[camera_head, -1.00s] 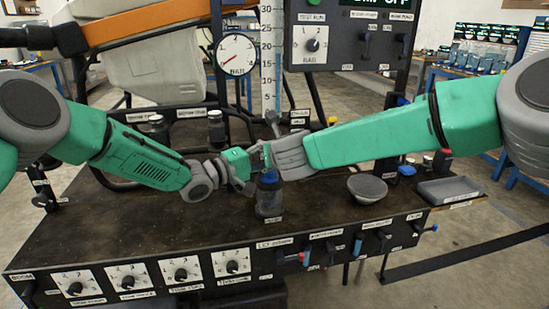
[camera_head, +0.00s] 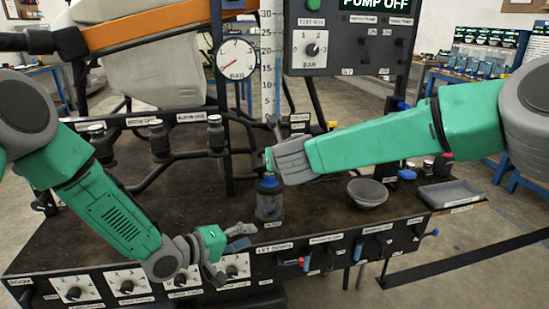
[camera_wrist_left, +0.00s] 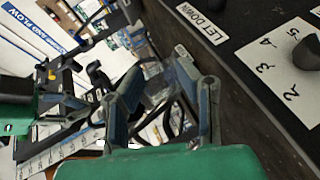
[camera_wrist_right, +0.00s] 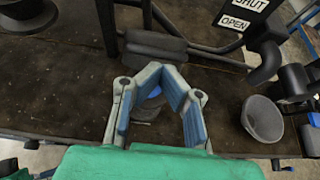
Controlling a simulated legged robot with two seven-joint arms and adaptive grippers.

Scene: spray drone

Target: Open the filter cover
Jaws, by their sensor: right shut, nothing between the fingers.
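The filter (camera_head: 268,207) is a dark, see-through cup with a blue cover (camera_head: 269,182), upright near the front of the bench. The cover is on the cup. My right gripper (camera_head: 266,160) is just above it, its fingertips hardly visible in the head view. My left gripper (camera_head: 232,250) is open and empty over the bench's front edge, left of the filter. Its fingers (camera_wrist_left: 163,80) stand apart in the left wrist view.
A grey bowl (camera_head: 367,192) and a shallow tray (camera_head: 449,190) stand on the right of the bench. Several dark nozzle bodies (camera_head: 159,139) and pipes stand behind on the left. The front panel carries knobs (camera_head: 127,286) and small levers. A gauge (camera_head: 236,59) hangs above.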

